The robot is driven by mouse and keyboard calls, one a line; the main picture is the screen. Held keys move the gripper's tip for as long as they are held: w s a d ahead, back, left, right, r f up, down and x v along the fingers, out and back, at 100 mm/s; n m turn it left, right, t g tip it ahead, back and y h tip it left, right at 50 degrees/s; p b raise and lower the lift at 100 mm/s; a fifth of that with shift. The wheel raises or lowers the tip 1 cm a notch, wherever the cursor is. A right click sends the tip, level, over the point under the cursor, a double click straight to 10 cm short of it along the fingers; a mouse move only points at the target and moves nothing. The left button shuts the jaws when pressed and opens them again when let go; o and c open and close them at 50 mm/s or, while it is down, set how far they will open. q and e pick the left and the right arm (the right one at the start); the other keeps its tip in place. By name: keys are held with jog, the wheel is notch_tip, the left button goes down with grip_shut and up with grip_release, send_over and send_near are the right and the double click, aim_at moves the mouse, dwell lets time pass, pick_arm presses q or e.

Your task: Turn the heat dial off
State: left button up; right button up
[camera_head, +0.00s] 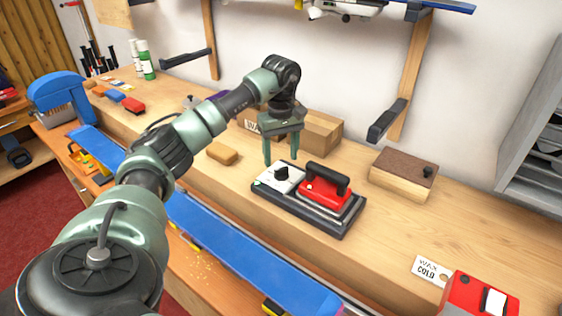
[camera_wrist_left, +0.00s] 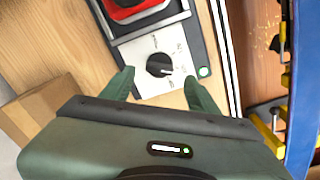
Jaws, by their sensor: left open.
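The heat dial (camera_head: 281,173) is a black round knob on a pale panel at the left end of a dark base (camera_head: 318,226). It also shows in the left wrist view (camera_wrist_left: 159,65), with a light pointer line and markings on the panel beside it. A green light (camera_wrist_left: 204,72) is lit next to the panel. A red iron-like block with a black handle (camera_head: 325,186) sits on the same base. My left gripper (camera_head: 281,158) is open and empty, its fingers pointing down just above and behind the dial, apart from it. My right gripper is not in view.
A cardboard box (camera_head: 321,132) stands behind my left gripper. A wooden block with a dark top (camera_head: 403,173) lies to the right. A card reading "WAX COLD" (camera_head: 430,269) and a red box (camera_head: 478,294) are at the front right. The bench between is clear.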

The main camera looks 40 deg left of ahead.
aim_at(281, 168)
pick_arm(q)
notch_tip(281, 168, down, 4)
jog(key=shift+a+r+p, duration=0.1)
jog(key=shift+r+p, duration=0.1)
jog(key=shift+p, duration=0.1)
jog(key=shift+w+f, duration=0.1)
jog(key=shift+f, duration=0.2)
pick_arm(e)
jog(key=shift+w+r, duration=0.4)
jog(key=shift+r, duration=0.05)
pick_arm(q)
jog(key=c, duration=0.9)
grip_shut()
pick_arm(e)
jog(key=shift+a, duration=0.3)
